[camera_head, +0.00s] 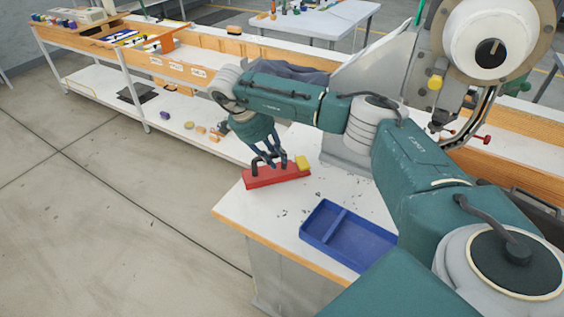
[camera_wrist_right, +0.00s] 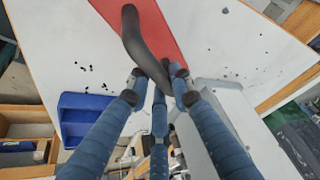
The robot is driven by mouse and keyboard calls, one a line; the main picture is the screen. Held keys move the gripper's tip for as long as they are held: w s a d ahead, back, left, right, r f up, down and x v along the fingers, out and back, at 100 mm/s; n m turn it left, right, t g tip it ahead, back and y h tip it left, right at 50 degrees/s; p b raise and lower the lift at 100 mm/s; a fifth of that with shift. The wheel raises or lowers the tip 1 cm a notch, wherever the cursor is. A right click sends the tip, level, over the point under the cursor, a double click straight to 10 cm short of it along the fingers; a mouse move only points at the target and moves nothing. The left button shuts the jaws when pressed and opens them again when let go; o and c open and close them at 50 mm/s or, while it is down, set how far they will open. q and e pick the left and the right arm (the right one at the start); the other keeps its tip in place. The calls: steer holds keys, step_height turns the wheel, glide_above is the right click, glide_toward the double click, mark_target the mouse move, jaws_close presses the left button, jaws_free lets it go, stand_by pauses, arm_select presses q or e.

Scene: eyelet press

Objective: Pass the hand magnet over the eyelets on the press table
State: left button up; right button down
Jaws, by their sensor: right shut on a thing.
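The hand magnet (camera_head: 277,177) is a red bar with a black arched handle, at the far left corner of the press table (camera_head: 262,217). My right gripper (camera_head: 270,160) is shut on its handle. In the right wrist view the fingers (camera_wrist_right: 160,85) close around the black handle (camera_wrist_right: 134,35), with the red bar (camera_wrist_right: 150,22) beyond. I cannot tell whether the bar touches the table. Small dark eyelets (camera_head: 307,217) lie scattered on the white top between magnet and tray. They also show in the right wrist view (camera_wrist_right: 88,68). My left gripper is out of view.
A blue tray (camera_head: 325,218) with a divider stands on the table, right of the eyelets. A yellow block (camera_head: 302,162) is at the magnet's right end. The press (camera_head: 490,48) rises behind. A long workbench (camera_head: 185,72) with a lower shelf runs behind on the left.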

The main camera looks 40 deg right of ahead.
steer(key=shift+w+r, duration=0.1)
steer(key=shift+w, duration=0.1)
steer(key=shift+s+a+r+p, duration=0.1)
steer(key=shift+s+a+p, duration=0.15)
steer(key=shift+s+p, duration=0.4)
steer(key=s+a+p, duration=0.3)
steer(key=s+p, duration=0.1)
steer(key=s, duration=0.8)
steer(key=shift+a, duration=0.4)
